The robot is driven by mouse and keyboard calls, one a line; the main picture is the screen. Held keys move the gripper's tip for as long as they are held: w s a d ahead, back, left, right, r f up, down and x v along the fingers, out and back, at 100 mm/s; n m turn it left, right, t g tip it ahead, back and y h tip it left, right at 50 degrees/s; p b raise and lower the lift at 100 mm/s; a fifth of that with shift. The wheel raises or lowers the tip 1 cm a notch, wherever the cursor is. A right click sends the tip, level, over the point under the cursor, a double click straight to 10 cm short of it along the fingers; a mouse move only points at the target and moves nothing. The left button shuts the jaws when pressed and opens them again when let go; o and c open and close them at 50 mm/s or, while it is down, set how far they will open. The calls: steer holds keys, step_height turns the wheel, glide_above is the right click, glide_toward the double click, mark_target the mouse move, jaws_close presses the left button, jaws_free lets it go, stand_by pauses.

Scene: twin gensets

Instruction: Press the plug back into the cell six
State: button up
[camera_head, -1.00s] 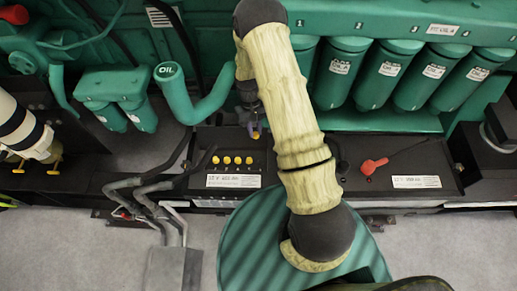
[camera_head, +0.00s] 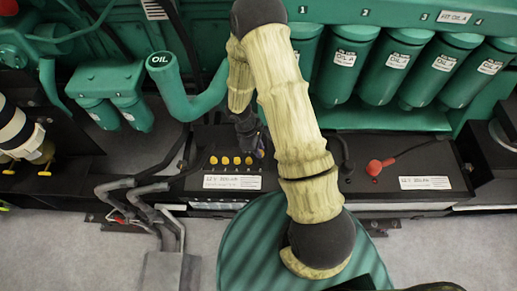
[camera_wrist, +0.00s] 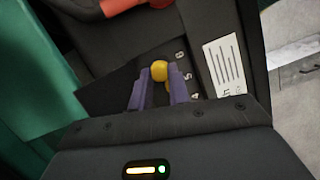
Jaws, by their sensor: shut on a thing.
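A yellow plug (camera_wrist: 159,70) is between the purple fingertips of my gripper (camera_wrist: 158,76) in the wrist view, beside the printed 6 on the black battery top. My gripper is shut on it. I cannot tell whether the plug sits in the cell or just above it; the hole is hidden. In the head view my gripper (camera_head: 258,146) points down at the left battery (camera_head: 200,183), just right of several yellow plugs (camera_head: 237,161) in a row. My arm hides part of this battery.
A red terminal cover (camera_head: 374,167) with a cable lies on the right battery (camera_head: 425,160). Green oil filters (camera_head: 390,65) and a green oil filler pipe (camera_head: 170,85) stand behind. Grey and black cables (camera_head: 140,195) run at the left. Grey floor (camera_head: 60,240) is clear in front.

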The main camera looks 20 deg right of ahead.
mark_target(259, 161)
steer(key=shift+f+b, duration=2.3)
steer(key=shift+f, duration=0.4)
steer(key=shift+f, duration=0.1)
steer(key=o, duration=0.8)
steer(key=shift+r+p, duration=1.9)
steer(key=shift+r, duration=0.65)
